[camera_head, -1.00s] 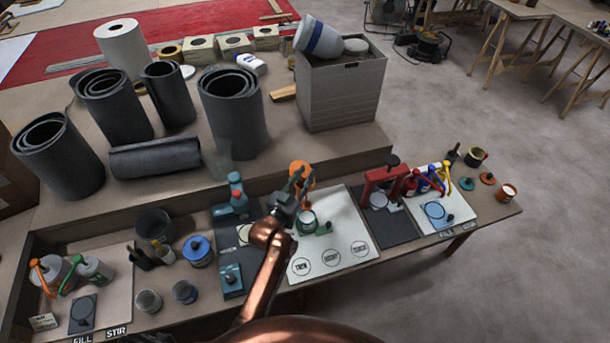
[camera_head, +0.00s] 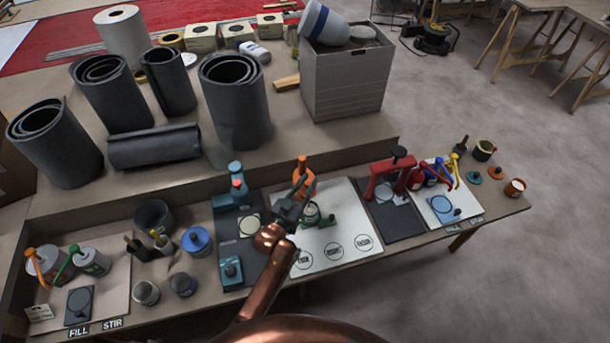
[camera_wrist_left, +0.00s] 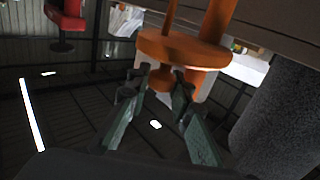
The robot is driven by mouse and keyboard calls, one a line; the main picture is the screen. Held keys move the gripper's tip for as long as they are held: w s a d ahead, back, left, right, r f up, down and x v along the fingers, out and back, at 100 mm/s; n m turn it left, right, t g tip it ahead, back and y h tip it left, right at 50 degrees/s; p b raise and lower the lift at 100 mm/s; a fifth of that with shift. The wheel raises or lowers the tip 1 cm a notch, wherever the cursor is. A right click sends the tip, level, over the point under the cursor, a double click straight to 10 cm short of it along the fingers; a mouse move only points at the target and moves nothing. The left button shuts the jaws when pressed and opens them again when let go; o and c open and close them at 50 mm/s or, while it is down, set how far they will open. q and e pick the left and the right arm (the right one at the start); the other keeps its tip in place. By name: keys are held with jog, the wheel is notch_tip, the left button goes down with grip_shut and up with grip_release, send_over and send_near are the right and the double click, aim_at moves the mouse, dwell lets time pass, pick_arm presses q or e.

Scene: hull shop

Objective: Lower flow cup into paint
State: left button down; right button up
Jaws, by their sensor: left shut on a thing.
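An orange flow cup (camera_head: 304,180) with an upright stem is at my left gripper (camera_head: 291,206), above the white board. In the left wrist view the fingers of my left gripper (camera_wrist_left: 159,94) close on a small knob below the orange disc of the flow cup (camera_wrist_left: 182,50). A small pot of paint (camera_head: 312,212), with green parts beside it, stands on the board just right of the gripper. The flow cup appears above and slightly left of the pot; I cannot tell whether they touch. The paint surface is hidden. My right gripper is not in view.
The white board (camera_head: 345,222) has several marked circles in front. A teal device (camera_head: 232,198) stands left and a red press (camera_head: 390,178) right. Dark rolls (camera_head: 232,100) and a grey crate (camera_head: 345,85) stand behind on the raised shelf.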

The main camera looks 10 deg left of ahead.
pick_arm(q)
jog(key=shift+f, duration=1)
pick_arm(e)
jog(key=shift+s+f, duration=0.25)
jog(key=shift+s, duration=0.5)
pick_arm(q)
jog(key=c, duration=2.1)
grip_release()
jog(key=o, duration=0.4)
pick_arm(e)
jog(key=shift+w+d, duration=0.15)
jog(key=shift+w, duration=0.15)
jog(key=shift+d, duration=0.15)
pick_arm(q)
jog(key=v, duration=1.2)
jog(key=shift+r, duration=0.2)
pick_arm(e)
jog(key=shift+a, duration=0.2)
